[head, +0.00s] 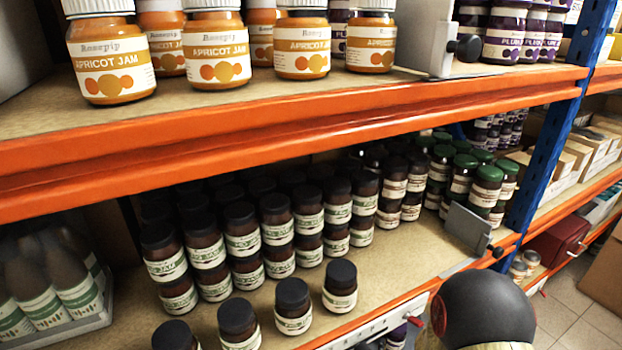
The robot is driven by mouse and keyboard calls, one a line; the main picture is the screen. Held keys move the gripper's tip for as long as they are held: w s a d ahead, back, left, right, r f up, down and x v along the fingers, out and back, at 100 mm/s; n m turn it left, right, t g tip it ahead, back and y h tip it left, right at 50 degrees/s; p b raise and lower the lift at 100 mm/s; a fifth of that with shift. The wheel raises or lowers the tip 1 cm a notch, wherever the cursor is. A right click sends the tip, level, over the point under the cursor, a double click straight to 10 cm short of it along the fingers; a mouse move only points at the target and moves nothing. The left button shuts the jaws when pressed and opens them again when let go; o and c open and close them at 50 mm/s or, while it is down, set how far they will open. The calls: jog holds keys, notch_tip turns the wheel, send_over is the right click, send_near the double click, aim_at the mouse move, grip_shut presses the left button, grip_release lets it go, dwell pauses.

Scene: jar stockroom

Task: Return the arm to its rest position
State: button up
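My gripper is not in view. A dark rounded shape with a reddish ring (485,308) shows at the bottom right, in front of the shelving. It may be part of my arm, but I cannot tell for sure. No fingers or held object can be seen.
An upper orange-edged shelf (300,125) holds apricot jam jars (216,45) and plum jars (505,35). The lower shelf (385,275) holds stacked dark-lidded jars (240,228), with several single ones near its front. A blue post (555,125) stands at right. Tiled floor (565,320) shows bottom right.

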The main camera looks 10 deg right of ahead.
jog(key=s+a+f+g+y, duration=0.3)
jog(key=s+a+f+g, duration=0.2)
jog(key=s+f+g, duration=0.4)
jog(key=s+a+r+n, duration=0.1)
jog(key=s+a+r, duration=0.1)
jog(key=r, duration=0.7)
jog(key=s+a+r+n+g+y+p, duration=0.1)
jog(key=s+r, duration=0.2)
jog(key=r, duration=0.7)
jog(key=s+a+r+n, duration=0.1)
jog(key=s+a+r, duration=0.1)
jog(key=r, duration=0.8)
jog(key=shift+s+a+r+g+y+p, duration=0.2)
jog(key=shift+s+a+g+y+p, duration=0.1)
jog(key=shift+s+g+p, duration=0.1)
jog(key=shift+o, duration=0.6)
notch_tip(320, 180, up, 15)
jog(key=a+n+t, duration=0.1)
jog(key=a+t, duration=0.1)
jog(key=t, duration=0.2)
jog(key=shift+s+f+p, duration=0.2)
jog(key=shift+p, duration=0.25)
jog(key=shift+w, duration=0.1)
